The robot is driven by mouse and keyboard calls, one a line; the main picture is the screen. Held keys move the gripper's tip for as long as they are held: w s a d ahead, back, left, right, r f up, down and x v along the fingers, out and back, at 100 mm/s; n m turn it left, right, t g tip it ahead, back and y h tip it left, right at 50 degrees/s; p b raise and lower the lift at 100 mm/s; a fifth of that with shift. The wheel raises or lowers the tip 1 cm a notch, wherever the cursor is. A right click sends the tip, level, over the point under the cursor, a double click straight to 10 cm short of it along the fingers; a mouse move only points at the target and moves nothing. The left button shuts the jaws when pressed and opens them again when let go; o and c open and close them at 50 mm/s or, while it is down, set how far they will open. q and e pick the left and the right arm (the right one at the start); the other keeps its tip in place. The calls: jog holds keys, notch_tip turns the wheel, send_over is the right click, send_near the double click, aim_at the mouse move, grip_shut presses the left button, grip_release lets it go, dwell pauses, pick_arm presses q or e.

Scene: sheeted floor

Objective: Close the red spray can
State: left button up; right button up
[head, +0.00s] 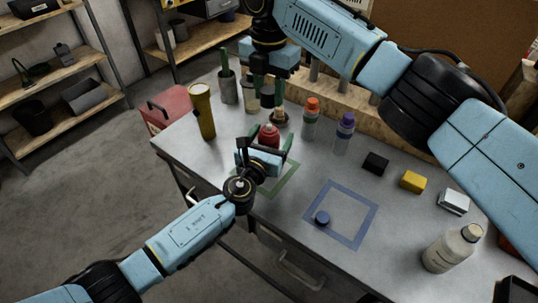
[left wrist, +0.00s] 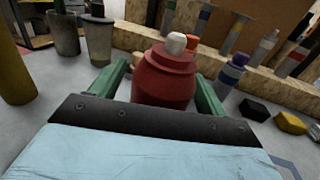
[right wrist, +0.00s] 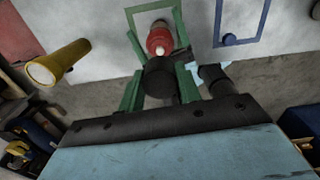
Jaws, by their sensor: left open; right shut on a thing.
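The red spray can (head: 269,136) stands upright on the grey table, its pale nozzle bare on top in the left wrist view (left wrist: 165,85). My left gripper (head: 266,147) is open, with its green fingers on either side of the can; I cannot tell whether they touch it. My right gripper (head: 268,95) is above and behind the can, shut on a dark round cap-like piece (right wrist: 158,77). In the right wrist view the can (right wrist: 159,40) shows just beyond this piece. The piece is hard to make out in the head view.
An orange-topped bottle (head: 311,119) and a purple-topped bottle (head: 344,131) stand right of the can. A yellow flashlight (head: 203,110) and a cup (head: 228,88) stand left. A blue cap (head: 322,218) lies at the blue square outline (head: 361,229). Black, yellow and white blocks lie farther right.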

aim_at(269, 125)
pick_arm(q)
jog(key=shift+w+d, duration=0.1)
jog(key=shift+w, duration=0.1)
jog(key=c, duration=1.4)
jog(key=shift+c, duration=0.2)
pick_arm(e)
jog(key=shift+f, duration=2.5)
jog(key=shift+f, duration=0.9)
jog(key=shift+f, duration=0.6)
jog(key=o, duration=1)
